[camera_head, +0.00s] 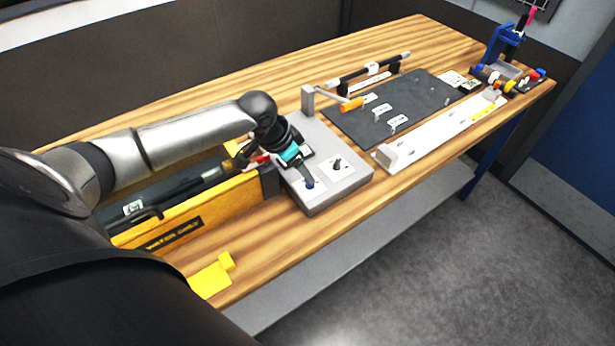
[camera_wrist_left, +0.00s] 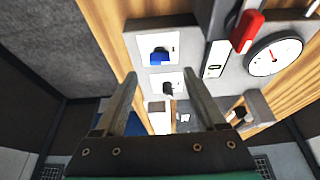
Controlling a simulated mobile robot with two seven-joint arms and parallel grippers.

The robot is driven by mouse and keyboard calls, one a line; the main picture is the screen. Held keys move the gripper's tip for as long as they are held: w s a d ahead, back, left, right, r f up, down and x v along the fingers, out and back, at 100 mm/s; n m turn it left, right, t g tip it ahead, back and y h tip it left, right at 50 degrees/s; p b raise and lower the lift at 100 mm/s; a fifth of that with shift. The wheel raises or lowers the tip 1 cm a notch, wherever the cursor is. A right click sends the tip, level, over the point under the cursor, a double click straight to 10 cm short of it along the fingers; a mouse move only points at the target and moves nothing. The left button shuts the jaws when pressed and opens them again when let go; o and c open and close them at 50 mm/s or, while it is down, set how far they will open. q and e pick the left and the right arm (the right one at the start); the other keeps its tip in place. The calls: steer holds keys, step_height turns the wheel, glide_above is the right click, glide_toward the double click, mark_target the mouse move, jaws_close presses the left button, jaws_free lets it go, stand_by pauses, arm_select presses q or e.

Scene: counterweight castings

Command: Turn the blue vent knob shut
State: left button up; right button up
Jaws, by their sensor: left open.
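The blue vent knob (camera_wrist_left: 158,58) sits on a white plate of the grey panel block. In the head view the blue knob (camera_head: 309,183) is near the block's front left, just beyond my gripper. My left gripper (camera_wrist_left: 160,78) is open and empty. In the wrist view the knob is just past its fingertips, between their lines, and I see no contact. A black knob (camera_wrist_left: 169,88) on a second white plate is beside it; it also shows in the head view (camera_head: 337,164). My right gripper is not in view.
A red handle (camera_wrist_left: 247,27) and a round gauge (camera_wrist_left: 274,57) are on the right in the wrist view. A yellow-sided case (camera_head: 190,218) stands left of the grey block (camera_head: 345,188). A dark mat (camera_head: 425,97) and a white rail (camera_head: 440,132) lie farther right.

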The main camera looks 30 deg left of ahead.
arm_select(q)
steer(key=x, duration=0.5)
steer(key=shift+w+f+b, duration=0.1)
steer(key=shift+f+b, duration=0.2)
jaws_close()
stand_by(0.4)
